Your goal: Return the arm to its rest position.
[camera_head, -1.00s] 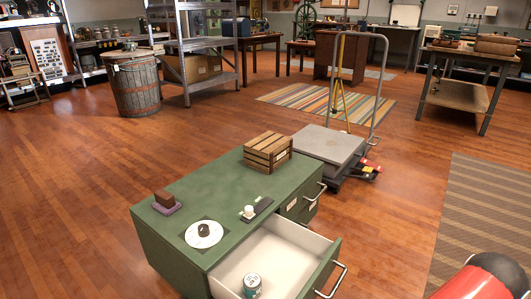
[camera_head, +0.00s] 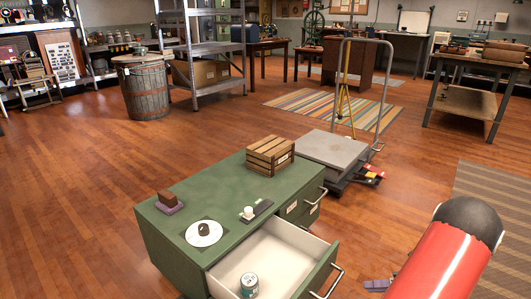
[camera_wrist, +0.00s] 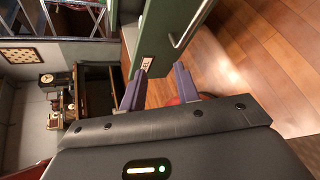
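My gripper (camera_wrist: 160,72) shows in the wrist view with its two purple-grey fingers apart and nothing between them.
The green cabinet (camera_head: 228,185) has an open drawer (camera_head: 320,270) holding a can (camera_head: 249,286). On its top are a wooden crate (camera_head: 270,155), a white plate (camera_head: 204,234) and a brown block (camera_head: 168,197). A platform cart (camera_head: 333,148) stands behind. Floor to the right is clear.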

